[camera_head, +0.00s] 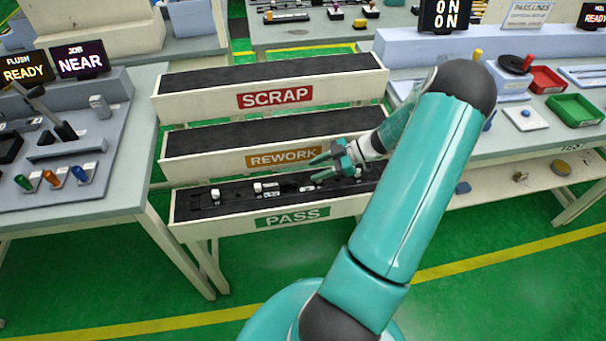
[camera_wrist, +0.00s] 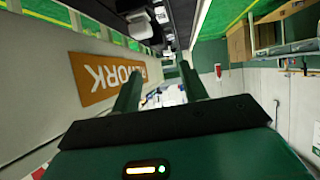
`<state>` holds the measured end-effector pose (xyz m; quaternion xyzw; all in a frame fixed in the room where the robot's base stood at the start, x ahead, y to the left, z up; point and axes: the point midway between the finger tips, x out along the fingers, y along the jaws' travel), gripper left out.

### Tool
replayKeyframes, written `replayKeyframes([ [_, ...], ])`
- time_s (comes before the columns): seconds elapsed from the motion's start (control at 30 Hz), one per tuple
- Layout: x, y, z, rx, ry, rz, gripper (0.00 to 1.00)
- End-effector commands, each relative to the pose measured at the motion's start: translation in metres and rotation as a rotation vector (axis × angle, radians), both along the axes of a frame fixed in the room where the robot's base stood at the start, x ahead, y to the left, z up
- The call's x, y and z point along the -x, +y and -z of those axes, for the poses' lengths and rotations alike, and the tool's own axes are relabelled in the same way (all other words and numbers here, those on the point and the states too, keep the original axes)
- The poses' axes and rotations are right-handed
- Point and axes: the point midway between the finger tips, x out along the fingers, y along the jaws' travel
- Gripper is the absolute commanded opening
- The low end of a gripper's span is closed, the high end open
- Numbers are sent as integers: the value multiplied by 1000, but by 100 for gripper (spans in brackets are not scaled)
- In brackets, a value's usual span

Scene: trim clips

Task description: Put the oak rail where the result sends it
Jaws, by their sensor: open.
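My gripper (camera_head: 317,167) is over the right half of the PASS tray (camera_head: 292,217), with its fingers apart and pointing left. In the wrist view the two fingers (camera_wrist: 160,84) are apart, with no part held between them. Dark rails with small white pieces lie in the PASS tray, one white piece (camera_head: 266,188) left of my gripper and another (camera_head: 215,194) farther left. I cannot tell which of them, if any, is the oak rail. The REWORK tray (camera_head: 222,164) and the SCRAP tray (camera_head: 200,108) stand in steps behind and look empty.
A right bench (camera_head: 500,150) carries a red tray (camera_head: 546,79) and a green tray (camera_head: 574,109). A READY screen also stands at the upper right. Green floor is open in front.

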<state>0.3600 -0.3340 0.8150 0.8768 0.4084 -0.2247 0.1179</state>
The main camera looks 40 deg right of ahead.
Motion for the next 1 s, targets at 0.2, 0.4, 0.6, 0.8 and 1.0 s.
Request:
replayKeyframes([
  [0.2, 18, -21, -16, 2, 0, 0, 44],
  [0.4, 21, -25, -19, -1, 0, -1, 44],
  [0.6, 10, -7, -34, 12, 89, -29, 44],
  [0.8, -14, 51, -82, 87, 374, -48, 44],
  [1.0, -25, 117, -133, 221, 615, 33, 44],
])
